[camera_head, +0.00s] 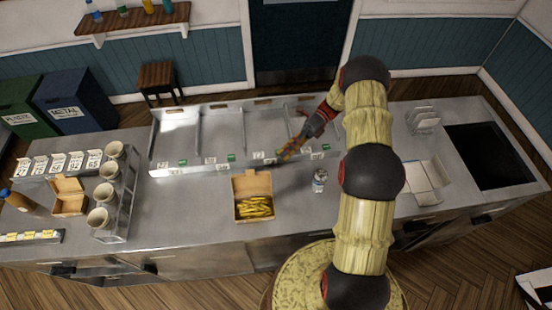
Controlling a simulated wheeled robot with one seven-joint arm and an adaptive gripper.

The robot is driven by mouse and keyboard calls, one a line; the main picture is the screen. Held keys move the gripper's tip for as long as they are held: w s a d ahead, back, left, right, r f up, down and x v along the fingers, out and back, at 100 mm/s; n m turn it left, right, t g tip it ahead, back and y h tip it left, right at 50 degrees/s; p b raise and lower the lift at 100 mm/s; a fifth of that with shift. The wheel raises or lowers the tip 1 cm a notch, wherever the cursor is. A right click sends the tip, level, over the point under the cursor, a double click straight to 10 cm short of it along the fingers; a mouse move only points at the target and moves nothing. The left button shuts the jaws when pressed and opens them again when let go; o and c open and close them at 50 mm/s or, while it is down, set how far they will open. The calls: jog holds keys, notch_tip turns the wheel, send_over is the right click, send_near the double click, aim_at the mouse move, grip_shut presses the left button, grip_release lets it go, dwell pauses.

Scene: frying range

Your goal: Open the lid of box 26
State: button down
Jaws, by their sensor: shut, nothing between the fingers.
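A brown cardboard box (252,183) with its lid raised stands at the middle of the counter, filled with yellow fries (256,207). My gripper (285,152) is shut and empty, above the front edge of the metal bins, behind and to the right of the fries box. My arm hides part of the counter.
Metal bins (222,128) with small tags line the back of the counter. A shaker (319,180) stands right of the fries box. Several cups (104,192) stand in a rack at left. A dark cooktop (490,155) is at far right. The counter (180,215) left of the fries box is clear.

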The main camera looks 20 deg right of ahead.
jog(key=a+r+n+h, duration=0.4)
jog(key=a+n+h, duration=0.1)
jog(key=a+n, duration=0.25)
jog(key=a+r+n+h, duration=0.5)
jog(key=a+n, duration=0.1)
jog(key=a, duration=0.3)
jog(key=w+d+f+n+t+h, duration=0.4)
jog(key=w+n, duration=0.4)
jog(key=n, duration=0.4)
jog(key=s+f+p, duration=0.1)
jog(key=s+f, duration=0.4)
jog(key=f, duration=0.2)
jog(key=shift+f+p, duration=0.25)
jog(key=shift+p, duration=0.05)
